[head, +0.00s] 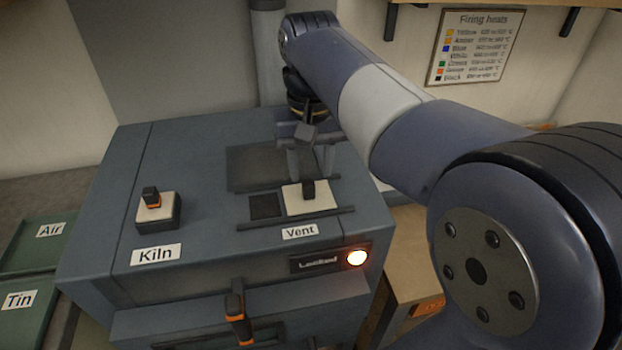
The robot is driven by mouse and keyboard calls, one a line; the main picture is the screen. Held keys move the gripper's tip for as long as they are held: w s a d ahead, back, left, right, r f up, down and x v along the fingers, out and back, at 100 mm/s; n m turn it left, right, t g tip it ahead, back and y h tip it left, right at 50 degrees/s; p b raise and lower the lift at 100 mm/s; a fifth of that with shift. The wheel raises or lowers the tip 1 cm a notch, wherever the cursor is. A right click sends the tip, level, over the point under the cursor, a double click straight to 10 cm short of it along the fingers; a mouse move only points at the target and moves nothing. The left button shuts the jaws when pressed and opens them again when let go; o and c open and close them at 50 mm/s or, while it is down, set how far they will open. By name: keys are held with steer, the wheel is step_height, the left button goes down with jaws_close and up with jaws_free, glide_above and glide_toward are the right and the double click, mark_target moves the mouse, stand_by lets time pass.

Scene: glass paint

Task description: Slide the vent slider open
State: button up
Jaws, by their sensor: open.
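The vent slider is a pale square plate (322,202) with a small dark knob (308,189), set between two dark rails on top of the blue-grey kiln (210,240). A dark opening (265,206) shows just left of the plate. The "Vent" label (300,231) lies in front of it. My gripper (309,174) is open and points down above and just behind the slider, its fingers spread apart. Nothing shows between the fingers. I cannot tell whether a finger touches the plate or knob.
A switch (154,207) sits above the "Kiln" label (156,254). The front has an orange-black door handle (238,313), a "Locked" display (318,262) and a glowing lamp (356,258). Green trays (30,262) stand at left. A "Firing heats" chart (474,47) hangs behind.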

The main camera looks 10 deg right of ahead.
mark_target(303, 183)
step_height(303, 183, up, 6)
steer(key=shift+r, duration=0.2)
stand_by(0.3)
step_height(303, 183, down, 11)
steer(key=shift+r, duration=0.1)
steer(key=shift+a, duration=0.75)
